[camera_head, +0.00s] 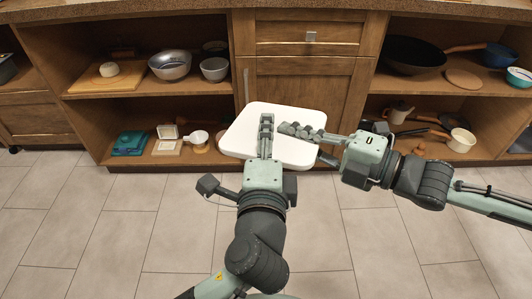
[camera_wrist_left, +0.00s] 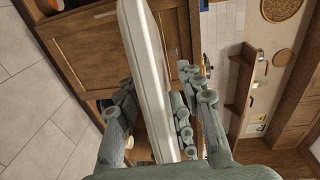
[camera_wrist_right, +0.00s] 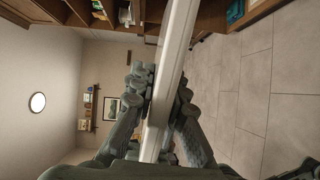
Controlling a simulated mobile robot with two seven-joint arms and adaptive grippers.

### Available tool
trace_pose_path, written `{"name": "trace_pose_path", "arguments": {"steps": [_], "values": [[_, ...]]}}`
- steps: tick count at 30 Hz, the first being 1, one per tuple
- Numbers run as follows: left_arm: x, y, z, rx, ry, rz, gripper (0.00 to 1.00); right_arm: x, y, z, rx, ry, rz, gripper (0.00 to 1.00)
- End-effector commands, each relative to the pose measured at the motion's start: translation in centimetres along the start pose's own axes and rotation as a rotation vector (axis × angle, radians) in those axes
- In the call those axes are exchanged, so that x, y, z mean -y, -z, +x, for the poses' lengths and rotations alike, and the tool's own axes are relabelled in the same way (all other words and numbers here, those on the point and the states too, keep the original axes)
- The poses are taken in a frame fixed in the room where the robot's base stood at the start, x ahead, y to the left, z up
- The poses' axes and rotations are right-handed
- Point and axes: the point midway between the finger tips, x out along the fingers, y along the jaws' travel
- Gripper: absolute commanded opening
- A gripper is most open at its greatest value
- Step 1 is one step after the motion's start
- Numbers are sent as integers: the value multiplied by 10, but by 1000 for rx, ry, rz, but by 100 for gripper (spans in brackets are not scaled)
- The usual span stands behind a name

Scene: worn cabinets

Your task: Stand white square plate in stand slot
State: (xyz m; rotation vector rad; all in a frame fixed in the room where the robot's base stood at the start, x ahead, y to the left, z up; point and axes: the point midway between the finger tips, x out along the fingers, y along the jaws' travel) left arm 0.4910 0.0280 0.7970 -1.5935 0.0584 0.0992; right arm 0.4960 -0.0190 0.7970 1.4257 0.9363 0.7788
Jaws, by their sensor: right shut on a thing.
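The white square plate (camera_head: 294,152) is held up in front of the middle cabinet in the head view. My right gripper (camera_head: 302,133) is shut on it from the right; in the right wrist view the plate (camera_wrist_right: 178,60) runs edge-on between the two fingers. My left gripper (camera_head: 266,135) reaches the plate from the front. In the left wrist view the plate (camera_wrist_left: 150,75) passes between its fingers, with a gap visible at the left finger, so it looks open around the plate. I cannot clearly make out a plate stand.
Open shelves on the left hold metal bowls (camera_head: 170,65), a cutting board (camera_head: 95,78), a teal scale (camera_head: 131,143) and small items. Right shelves hold a black pan (camera_head: 410,55) and white pots (camera_head: 462,140). A drawer (camera_head: 308,32) is shut above the plate. The tiled floor is clear.

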Motion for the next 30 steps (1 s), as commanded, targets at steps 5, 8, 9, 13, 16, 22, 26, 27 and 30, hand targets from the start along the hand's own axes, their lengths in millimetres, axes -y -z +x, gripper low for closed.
{"name": "trace_pose_path", "arguments": {"steps": [5,8,9,13,16,22,26,27,30], "values": [[0,0,20,1,2,1,38,-1,0,0,-1,-2,-1,0],[0,0,24,0,0,0,38,-1,0,0,-1,-3,-1,0],[0,0,25,-1,0,-1,38,-1,0,0,-1,-2,-1,0],[0,0,26,-1,0,-1,38,-1,0,0,-1,-2,-1,0],[0,0,26,-1,0,-1,38,-1,0,0,-1,-2,-1,0],[0,0,25,0,0,0,16,-1,0,0,-1,-2,-1,0],[0,0,25,0,0,-1,0,-1,0,0,-1,-2,-1,0],[0,0,25,-1,1,-1,0,-1,0,0,-1,-2,-1,0],[0,0,25,-1,1,-1,0,-1,0,0,0,-1,-1,0]]}}
